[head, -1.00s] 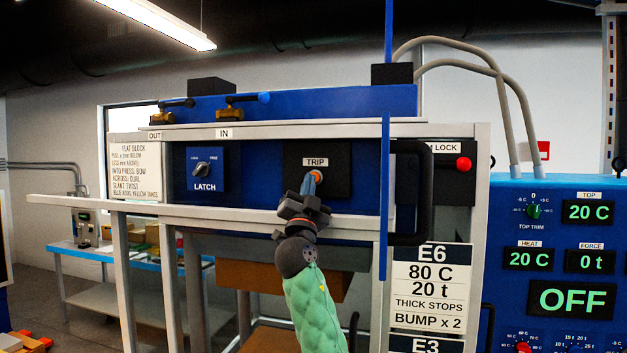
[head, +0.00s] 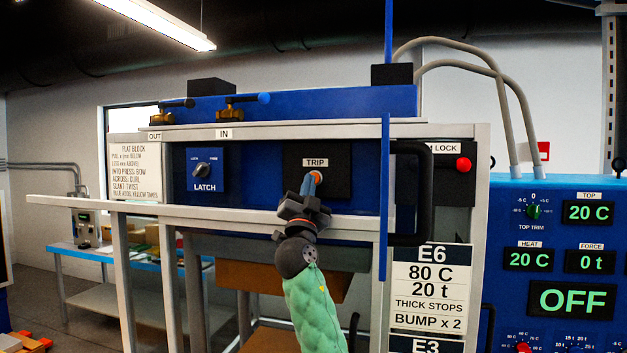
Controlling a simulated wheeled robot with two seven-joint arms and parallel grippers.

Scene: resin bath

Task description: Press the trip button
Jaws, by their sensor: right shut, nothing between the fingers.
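The trip button (head: 317,176) is a small orange-rimmed round button under the white TRIP label (head: 315,162), on a black plate (head: 337,188) in the blue panel. My right gripper (head: 309,183) is shut and empty. It points up at the button from below, and its blue fingertips overlap the button's lower left part. Whether the tips touch it or push it in, I cannot tell. My left gripper is not in view.
A blue LATCH plate with a knob (head: 201,170) is left of the button. A white rail (head: 250,215) runs below the panel. A dark handle frame (head: 428,195) and a red lock button (head: 463,165) are to the right. The blue control box (head: 560,230) reads OFF.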

